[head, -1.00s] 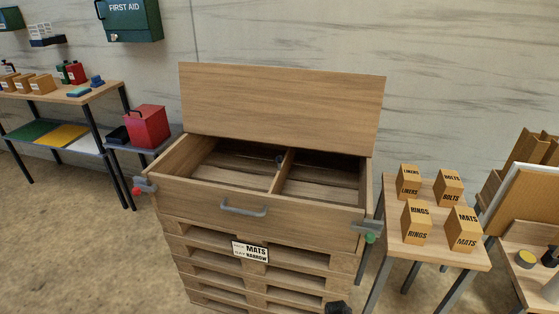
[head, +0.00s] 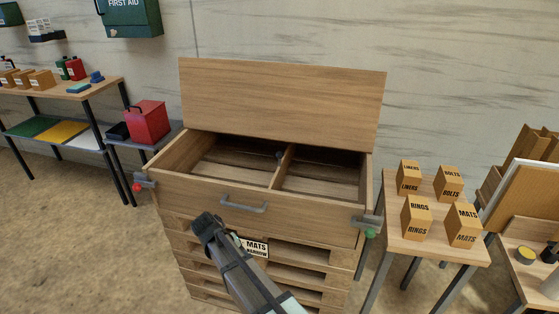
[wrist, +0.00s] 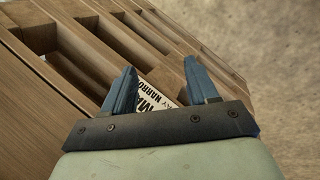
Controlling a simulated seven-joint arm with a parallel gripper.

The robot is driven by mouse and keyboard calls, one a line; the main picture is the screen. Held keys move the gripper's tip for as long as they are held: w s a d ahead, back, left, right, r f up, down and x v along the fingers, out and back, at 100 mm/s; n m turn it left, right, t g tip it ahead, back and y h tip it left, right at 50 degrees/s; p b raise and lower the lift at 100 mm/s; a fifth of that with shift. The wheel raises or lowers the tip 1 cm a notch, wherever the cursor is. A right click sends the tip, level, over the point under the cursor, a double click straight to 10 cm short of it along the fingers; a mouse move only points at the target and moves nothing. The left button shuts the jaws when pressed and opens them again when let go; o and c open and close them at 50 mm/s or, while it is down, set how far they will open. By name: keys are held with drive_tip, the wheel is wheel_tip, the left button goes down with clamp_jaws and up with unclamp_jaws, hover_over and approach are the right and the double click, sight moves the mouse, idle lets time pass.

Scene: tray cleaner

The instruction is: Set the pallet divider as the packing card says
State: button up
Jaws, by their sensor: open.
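The wooden pallet box (head: 315,217) stands in the middle with its lid (head: 280,100) raised. The divider (head: 283,168) runs front to back inside, between a left and a right bay, with a dark knob (head: 280,154) near its far end. The packing card (head: 256,248) is on the box front and reads MATS and NARROW; my gripper hides its left part. In the wrist view the card (wrist: 154,99) shows between the fingers. My gripper (head: 207,222) is open and empty in front of the box, below the handle (head: 243,204). Its two fingers show apart in the wrist view (wrist: 160,82).
Clamps with a red knob (head: 138,187) and a green knob (head: 370,233) sit at the box's front corners. The right table (head: 425,248) holds boxes labelled LINERS, BOLTS, RINGS (head: 416,218) and MATS (head: 462,225). A red case (head: 146,121) stands at left. Both bays look empty.

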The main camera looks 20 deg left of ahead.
drive_tip(key=s+a+r+n+t+y, duration=0.1)
drive_tip(key=s+a+r, duration=0.2)
drive_tip(key=a+r, duration=0.45)
drive_tip(key=s+a+r+t, duration=0.1)
drive_tip(key=s+a+r, duration=0.2)
drive_tip(key=a+r, duration=0.45)
wheel_tip(320, 180, up, 16)
drive_tip(key=m+g+y, duration=0.3)
drive_tip(key=m+y, duration=0.3)
drive_tip(key=m, duration=0.5)
hover_over(280, 152)
drive_tip(key=d, duration=0.2)
drive_tip(key=x, duration=1.2)
drive_tip(key=shift+s+d+f, duration=0.25)
drive_tip(key=shift+f, duration=0.2)
drive_tip(key=shift+c, duration=0.2)
clamp_jaws()
